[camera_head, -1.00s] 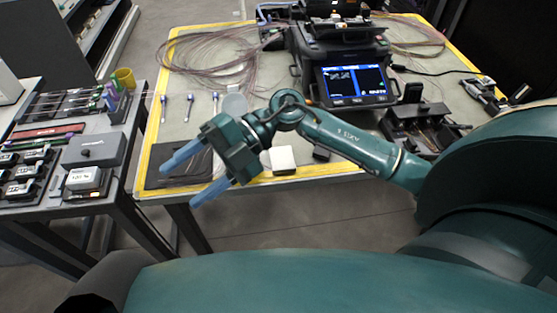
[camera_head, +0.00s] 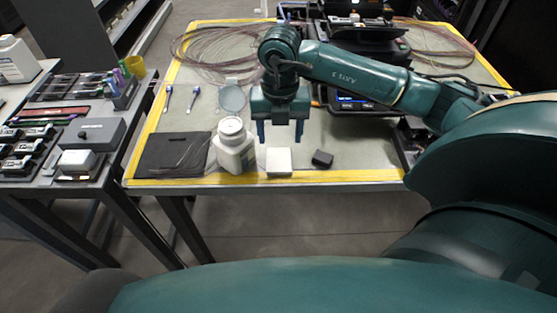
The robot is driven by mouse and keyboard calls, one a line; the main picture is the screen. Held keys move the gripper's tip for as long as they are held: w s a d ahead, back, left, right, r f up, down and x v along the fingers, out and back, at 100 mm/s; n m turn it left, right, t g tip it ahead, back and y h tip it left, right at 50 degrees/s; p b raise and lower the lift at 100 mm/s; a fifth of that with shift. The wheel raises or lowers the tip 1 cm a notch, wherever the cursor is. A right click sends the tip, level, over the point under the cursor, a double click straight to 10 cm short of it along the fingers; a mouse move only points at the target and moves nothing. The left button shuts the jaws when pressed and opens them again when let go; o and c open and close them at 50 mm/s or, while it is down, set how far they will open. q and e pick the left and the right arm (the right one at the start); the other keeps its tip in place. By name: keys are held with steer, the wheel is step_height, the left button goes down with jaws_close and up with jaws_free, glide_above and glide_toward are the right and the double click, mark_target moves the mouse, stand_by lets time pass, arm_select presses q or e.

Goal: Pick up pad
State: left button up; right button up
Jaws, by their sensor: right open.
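A small white block-shaped pad (camera_head: 279,162) lies flat near the front edge of the work table. My left gripper is not in view.
A white bottle (camera_head: 235,147) stands close left of the pad, and a small black block (camera_head: 322,158) lies to its right. A dark mat (camera_head: 165,156) lies farther left. The splicer (camera_head: 362,45) with cable coils stands behind my right arm.

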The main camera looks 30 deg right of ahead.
mark_target(279, 159)
steer(key=shift+a+f, duration=0.15)
steer(key=shift+f, duration=3.45)
steer(key=shift+c, duration=0.4)
steer(key=c, duration=0.3)
